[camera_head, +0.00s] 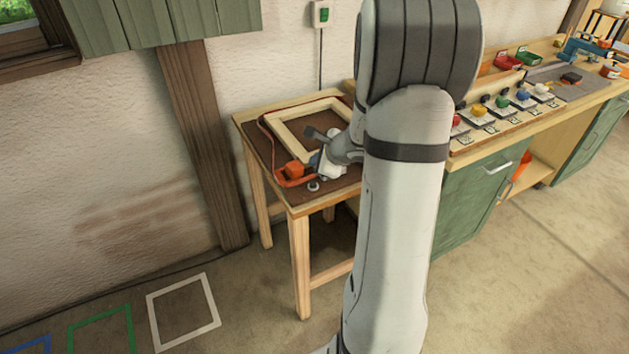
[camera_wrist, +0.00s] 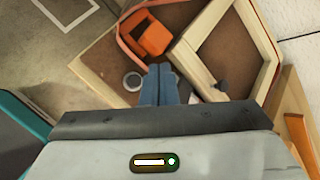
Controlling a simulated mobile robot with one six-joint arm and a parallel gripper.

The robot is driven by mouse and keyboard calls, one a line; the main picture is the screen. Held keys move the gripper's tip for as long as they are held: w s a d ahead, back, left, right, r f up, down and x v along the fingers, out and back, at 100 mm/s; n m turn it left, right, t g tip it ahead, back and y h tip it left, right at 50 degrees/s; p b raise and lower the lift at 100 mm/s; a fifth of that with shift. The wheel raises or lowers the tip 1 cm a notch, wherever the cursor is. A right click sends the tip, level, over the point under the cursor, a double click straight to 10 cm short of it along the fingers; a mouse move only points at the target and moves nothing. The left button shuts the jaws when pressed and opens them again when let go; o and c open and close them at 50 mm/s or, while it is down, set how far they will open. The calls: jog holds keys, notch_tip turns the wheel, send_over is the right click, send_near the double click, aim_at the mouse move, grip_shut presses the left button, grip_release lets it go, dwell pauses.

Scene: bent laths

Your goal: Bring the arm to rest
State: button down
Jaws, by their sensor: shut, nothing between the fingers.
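My gripper (camera_wrist: 158,72) is shut and empty, its two blue-grey fingers together at the lower middle of the wrist view. It is over a small wooden table (camera_head: 300,208) with a dark brown top. In the head view my own arm hides much of the gripper and part of the table. A pale wooden frame (camera_head: 283,118) lies on the table; it also shows in the wrist view (camera_wrist: 197,72), to the right of the fingers. An orange buckle (camera_head: 295,171) on a reddish strap (camera_head: 264,136) lies beside the frame; the buckle (camera_wrist: 150,38) is beyond the fingertips.
A green workbench (camera_head: 478,205) with coloured knobs and bins stands to the right. A wooden post (camera_head: 212,150) and wall are behind. Floor outlines, including a white square (camera_head: 183,310), mark open floor at lower left.

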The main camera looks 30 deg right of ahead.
dwell(0.6)
jog(key=s+a+r+n+g+y, duration=0.1)
jog(key=s+a+r+n, duration=0.3)
jog(key=a+n, duration=0.25)
jog(key=s+a+r+n+g+y, duration=0.25)
jog(key=s+a+n, duration=0.2)
jog(key=a, duration=0.35)
jog(key=s+r+n+g+h, duration=0.1)
jog(key=s+r+n+h, duration=0.1)
jog(key=s+n, duration=0.4)
jog(key=s+a+r+n+g+h, duration=0.1)
jog(key=s+r+n+h, duration=0.1)
jog(key=s+n, duration=0.5)
jog(key=s+h, duration=0.1)
jog(key=s, duration=0.2)
jog(key=shift+s+a+g+h, duration=0.25)
jog(key=shift+s+g+h, duration=0.1)
